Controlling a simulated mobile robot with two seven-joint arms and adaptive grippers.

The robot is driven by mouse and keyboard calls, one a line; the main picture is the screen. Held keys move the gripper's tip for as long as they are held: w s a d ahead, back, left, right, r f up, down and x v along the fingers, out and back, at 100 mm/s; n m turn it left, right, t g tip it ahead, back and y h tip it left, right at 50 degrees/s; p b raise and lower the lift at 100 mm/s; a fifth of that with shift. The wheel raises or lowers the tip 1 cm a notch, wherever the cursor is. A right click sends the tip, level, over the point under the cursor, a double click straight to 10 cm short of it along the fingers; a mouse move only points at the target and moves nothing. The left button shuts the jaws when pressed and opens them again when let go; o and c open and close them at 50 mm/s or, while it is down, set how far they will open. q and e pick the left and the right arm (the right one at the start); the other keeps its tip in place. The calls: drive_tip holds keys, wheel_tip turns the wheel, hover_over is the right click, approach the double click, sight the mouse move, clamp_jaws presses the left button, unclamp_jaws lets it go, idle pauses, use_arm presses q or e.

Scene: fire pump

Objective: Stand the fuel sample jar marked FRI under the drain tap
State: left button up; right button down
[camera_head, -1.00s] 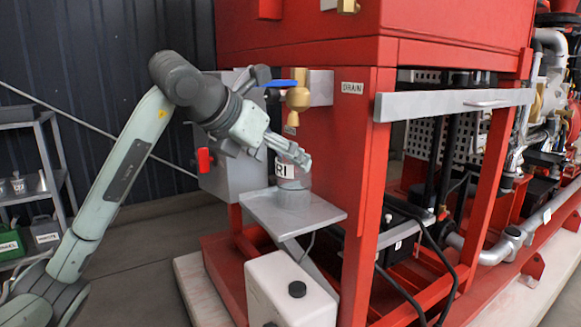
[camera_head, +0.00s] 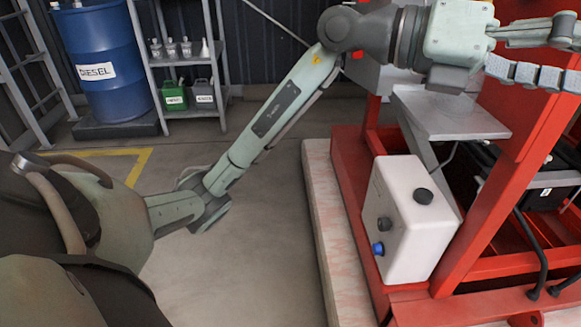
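My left gripper (camera_head: 568,57) reaches in at the top right, its two fingers spread apart, with red frame and no object showing between them. The grey drain shelf (camera_head: 468,122) is below and behind it; its visible front part is bare. The back of the shelf is hidden behind my gripper's body. The jar marked FRI is not visible now, and I cannot tell whether it stands behind my gripper. The drain tap is not visible either. Several small jars (camera_head: 171,49) stand on the rack at the upper left, their labels unreadable. My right gripper is not in view.
A white tank (camera_head: 412,225) stands below the shelf, beside the red frame (camera_head: 497,200). The grey rack (camera_head: 184,62) also holds a green can (camera_head: 174,96) and a grey can (camera_head: 203,92). A blue diesel drum (camera_head: 107,65) stands left of it. The middle floor is open.

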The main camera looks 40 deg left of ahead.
use_arm(q)
drive_tip(key=w+a+r+n+t, duration=0.2)
drive_tip(key=a+r+n+t, duration=0.2)
drive_tip(key=a+n+t, duration=1)
drive_tip(key=w+a+f+n+y, duration=0.2)
drive_tip(key=a+f+n+y, duration=0.1)
drive_tip(key=f+n+y, duration=0.4)
drive_tip(key=w+a+f+n+t+y, duration=0.1)
drive_tip(key=a+f+n+y, duration=0.4)
drive_tip(key=n, duration=0.4)
drive_tip(key=w+a+f+n+y, duration=0.2)
drive_tip(key=f+n+y, duration=0.5)
drive_tip(key=n+y, duration=0.1)
drive_tip(key=s+a+f+n+g, duration=0.1)
drive_tip(key=s+f+g, duration=0.2)
drive_tip(key=f, duration=0.5)
drive_tip(key=s+a+f+n+g, duration=0.2)
drive_tip(key=f+g, duration=0.1)
drive_tip(key=f, duration=0.4)
drive_tip(key=s+d+f+n+g+h, duration=0.1)
drive_tip(key=s+f+g, duration=0.7)
drive_tip(key=s+f, duration=0.8)
drive_tip(key=shift+s+d+g, duration=0.3)
drive_tip(key=shift+s+d, duration=0.05)
drive_tip(key=shift+d, duration=0.25)
drive_tip(key=shift+f, duration=0.1)
drive_tip(key=shift+c, duration=0.2)
